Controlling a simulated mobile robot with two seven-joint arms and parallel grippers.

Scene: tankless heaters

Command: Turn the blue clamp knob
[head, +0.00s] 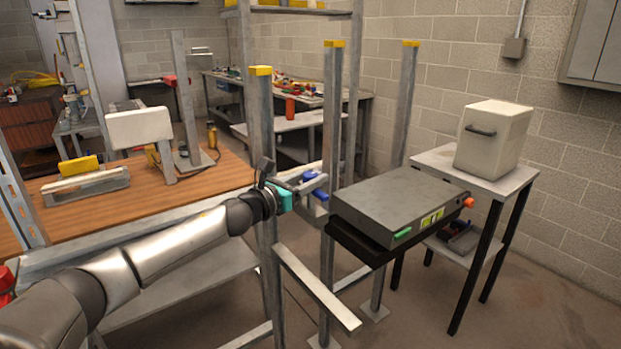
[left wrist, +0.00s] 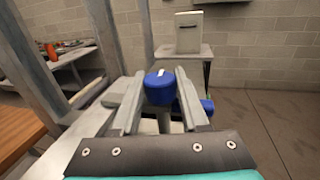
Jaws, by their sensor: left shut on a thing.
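The blue clamp knob (left wrist: 158,88) is in the middle of the left wrist view, between the two grey fingers of my left gripper (left wrist: 159,96). A white mark shows on its top. The fingers partly hide the clamp. My right gripper is not in view.
Upright metal posts (head: 333,120) with yellow caps stand close around the gripper. A flat grey box (head: 400,200) lies right of it. A white box (head: 493,140) stands on a small table (head: 515,183). A wooden workbench (head: 140,205) is at the left.

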